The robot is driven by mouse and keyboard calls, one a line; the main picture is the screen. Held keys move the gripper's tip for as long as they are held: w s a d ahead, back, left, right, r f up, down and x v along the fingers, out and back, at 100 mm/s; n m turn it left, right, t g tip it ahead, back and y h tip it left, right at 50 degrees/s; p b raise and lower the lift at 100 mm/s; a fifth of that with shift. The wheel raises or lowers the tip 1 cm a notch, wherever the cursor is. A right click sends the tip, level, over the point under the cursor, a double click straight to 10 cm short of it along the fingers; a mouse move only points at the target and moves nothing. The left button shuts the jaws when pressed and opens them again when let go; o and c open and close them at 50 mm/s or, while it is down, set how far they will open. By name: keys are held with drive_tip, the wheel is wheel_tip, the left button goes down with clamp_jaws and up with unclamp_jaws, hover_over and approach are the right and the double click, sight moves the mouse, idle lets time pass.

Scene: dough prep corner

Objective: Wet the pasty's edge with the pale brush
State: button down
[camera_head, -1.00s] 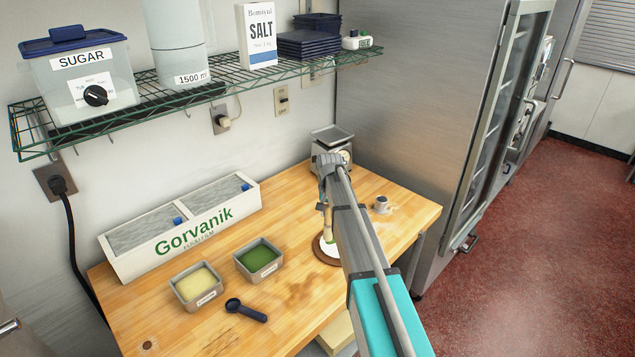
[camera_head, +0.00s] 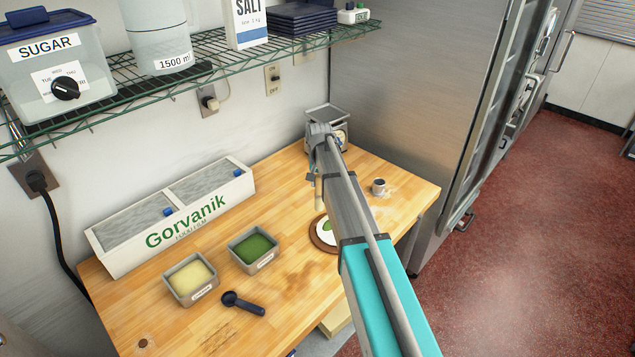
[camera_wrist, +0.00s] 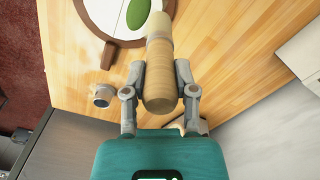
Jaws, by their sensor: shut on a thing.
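My gripper (camera_wrist: 160,70) is shut on the pale wooden brush (camera_wrist: 159,60). The brush also shows below my gripper in the head view (camera_head: 319,194). In the wrist view its far end overlaps the white dough round, the pasty (camera_wrist: 103,16), near its edge; I cannot tell whether it touches. In the head view the brush end shows above the pasty (camera_head: 323,231), apart from it in the picture. A green patch (camera_wrist: 138,13) lies on the dough. The pasty rests on a round brown board (camera_wrist: 107,52). My arm hides part of the board and pasty in the head view.
A small grey cup (camera_head: 379,187) stands right of my arm. Tubs of pale (camera_head: 191,280) and green filling (camera_head: 254,249), a dark scoop (camera_head: 243,303) and the Gorvanik box (camera_head: 172,216) are on the left.

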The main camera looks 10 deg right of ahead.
sight(319, 199)
drive_tip(key=shift+f, duration=0.15)
wheel_tip(319, 199, down, 6)
drive_tip(key=b, duration=0.6)
drive_tip(key=shift+f+b, duration=0.25)
drive_tip(key=shift+b, duration=0.1)
drive_tip(key=shift+f+b, duration=0.6)
idle(0.8)
drive_tip(key=shift+w+d+r, duration=0.1)
drive_tip(key=shift+w+d, duration=0.6)
drive_tip(key=shift+d, duration=0.35)
drive_tip(key=shift+a, duration=0.1)
drive_tip(key=shift+s+a, duration=0.1)
drive_tip(key=shift+s+a, duration=0.7)
drive_tip(key=shift+a, duration=0.25)
drive_tip(key=shift+s+a, duration=0.7)
drive_tip(key=shift+a, duration=0.25)
